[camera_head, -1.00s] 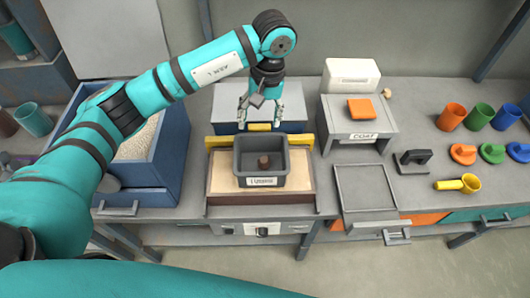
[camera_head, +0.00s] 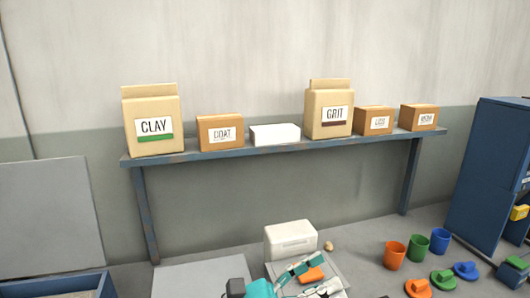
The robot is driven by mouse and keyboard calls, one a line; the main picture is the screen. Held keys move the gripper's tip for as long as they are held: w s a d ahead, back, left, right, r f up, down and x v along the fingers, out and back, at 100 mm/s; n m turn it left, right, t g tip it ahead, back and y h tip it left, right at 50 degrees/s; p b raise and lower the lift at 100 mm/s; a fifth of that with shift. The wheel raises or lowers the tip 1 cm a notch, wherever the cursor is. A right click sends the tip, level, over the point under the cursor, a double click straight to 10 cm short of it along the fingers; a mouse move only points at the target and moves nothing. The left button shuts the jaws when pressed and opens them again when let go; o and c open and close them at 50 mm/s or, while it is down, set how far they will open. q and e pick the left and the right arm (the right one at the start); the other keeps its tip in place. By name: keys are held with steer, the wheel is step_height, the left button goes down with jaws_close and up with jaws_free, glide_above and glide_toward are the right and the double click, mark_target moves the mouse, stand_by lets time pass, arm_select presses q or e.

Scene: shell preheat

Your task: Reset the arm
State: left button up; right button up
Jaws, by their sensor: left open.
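My left arm, teal and black, shows only in part at the bottom centre of the head view. My left gripper (camera_head: 324,288) is at the bottom edge, in front of the small grey stand, and is cut off by the frame. It is open, and I see nothing held in it. An orange block (camera_head: 312,275) lies on the stand, close behind the arm and partly hidden by it. My right gripper is not in view.
A wall shelf (camera_head: 280,147) carries a CLAY bag (camera_head: 153,127), a GRIT bag (camera_head: 329,113) and several boxes. A white box (camera_head: 290,240) stands behind the arm. Orange (camera_head: 394,255), green (camera_head: 418,243) and blue (camera_head: 439,240) cups stand at right, near a blue cabinet (camera_head: 492,170).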

arm_select(q)
steer(key=w+a+f+n+t+y, duration=0.2)
steer(key=w+a+n+t+y, duration=0.2)
steer(key=a+n+t+y, duration=0.65)
steer(key=w+a+f+n+t+y, duration=0.25)
steer(key=a+n+t, duration=0.2)
steer(key=n, duration=1.15)
steer(key=s+a+f+n+g+y, duration=0.3)
steer(key=a+f+n+g+y, duration=0.3)
steer(key=a+f+n+y, duration=0.55)
steer(key=s+a+f+n+g+h, duration=0.3)
steer(key=s+f+n+g, duration=0.65)
steer(key=s+f, duration=0.95)
steer(key=s+f+g, duration=0.1)
steer(key=s+f, duration=0.2)
steer(key=f, duration=1)
steer(key=s+f+g, duration=0.2)
steer(key=f, duration=1.1)
steer(key=s+a+f, duration=0.2)
steer(key=s+f, duration=1.3)
steer(key=s, duration=0.1)
steer(key=shift+a+g, duration=0.3)
steer(key=shift+g, duration=0.15)
steer(key=shift+m, duration=0.25)
